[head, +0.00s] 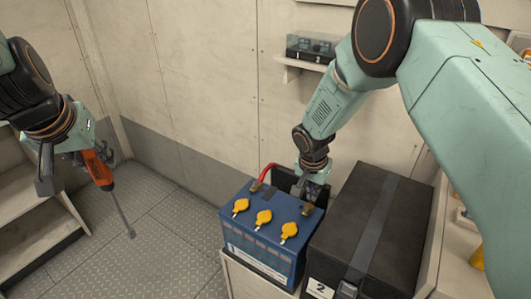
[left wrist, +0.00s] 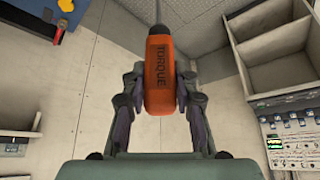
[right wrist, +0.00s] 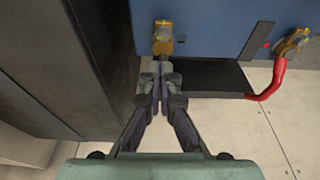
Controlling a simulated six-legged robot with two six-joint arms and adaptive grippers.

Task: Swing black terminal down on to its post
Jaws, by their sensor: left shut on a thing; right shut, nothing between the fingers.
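The blue battery (head: 262,238) has a brass terminal (head: 307,209) at its right rear corner, which also shows in the right wrist view (right wrist: 162,40). A black cable on it cannot be made out; my gripper hides part of this area. The red cable (right wrist: 270,88) runs to a brass clamp (right wrist: 293,42) at the other rear corner. My right gripper (right wrist: 160,75) is shut and empty, its tips right by the brass terminal; contact cannot be told. My left gripper (head: 75,160) is shut on an orange torque tool (head: 98,168), shaft pointing down, away from the battery.
A black strapped box (head: 368,225) marked 2 stands close on the battery's right. Yellow caps (head: 263,217) sit on the battery top. A black panel (right wrist: 205,78) is behind the battery. Steps (head: 35,215) stand at left; the floor (head: 160,235) between is clear.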

